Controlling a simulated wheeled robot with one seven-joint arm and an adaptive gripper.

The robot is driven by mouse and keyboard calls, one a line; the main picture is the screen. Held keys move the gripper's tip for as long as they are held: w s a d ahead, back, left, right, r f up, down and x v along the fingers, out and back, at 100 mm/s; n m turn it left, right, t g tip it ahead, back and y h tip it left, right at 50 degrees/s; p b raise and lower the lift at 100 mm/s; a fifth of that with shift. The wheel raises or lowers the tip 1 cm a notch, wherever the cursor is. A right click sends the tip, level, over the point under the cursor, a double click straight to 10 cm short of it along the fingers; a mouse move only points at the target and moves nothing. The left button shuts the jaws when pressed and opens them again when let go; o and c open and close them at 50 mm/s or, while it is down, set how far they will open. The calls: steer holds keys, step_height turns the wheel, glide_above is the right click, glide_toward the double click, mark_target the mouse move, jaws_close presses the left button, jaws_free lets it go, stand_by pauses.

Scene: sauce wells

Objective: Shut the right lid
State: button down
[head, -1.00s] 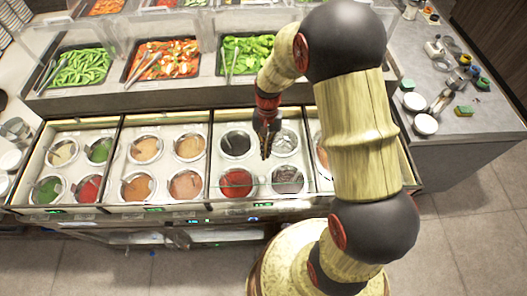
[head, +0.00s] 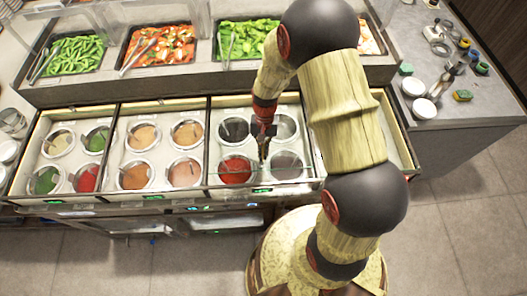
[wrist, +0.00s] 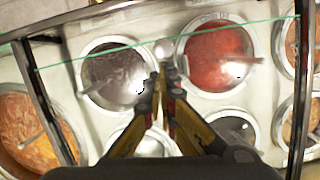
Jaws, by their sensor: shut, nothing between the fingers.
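The sauce counter has several framed bays of round wells. My gripper (head: 263,157) is over the third bay from the left, between its front wells, a red sauce well (head: 236,170) and a dark grey one (head: 287,166). In the wrist view my gripper (wrist: 162,75) has its fingertips together and empty, near a thin green edge (wrist: 120,53) that looks like clear glass. The edge crosses above the red well (wrist: 215,58) and the grey well (wrist: 115,75). I cannot tell whether this pane is the right lid, or whether the fingers touch it. My arm hides much of the rightmost bay (head: 398,140).
Behind the wells stand trays of green beans (head: 73,58), orange food (head: 158,46) and green peppers (head: 250,38) behind clear guards. Bowls (head: 424,108) and bottles stand on the grey side counter (head: 455,125). Open floor (head: 455,210) lies at right.

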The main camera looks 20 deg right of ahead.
mark_target(265, 169)
steer(key=s, duration=0.1)
steer(key=s+a, duration=0.1)
steer(key=s, duration=0.1)
steer(key=s+p, duration=0.1)
steer(key=shift+s+a+r, duration=0.1)
steer(key=shift+s+a, duration=0.1)
steer(key=shift+a, duration=0.05)
steer(key=shift+s, duration=0.2)
steer(key=p+v, duration=0.6)
steer(key=v, duration=0.4)
steer(key=shift+w+p, duration=0.2)
steer(key=shift+p, duration=0.2)
steer(key=shift+s, duration=0.1)
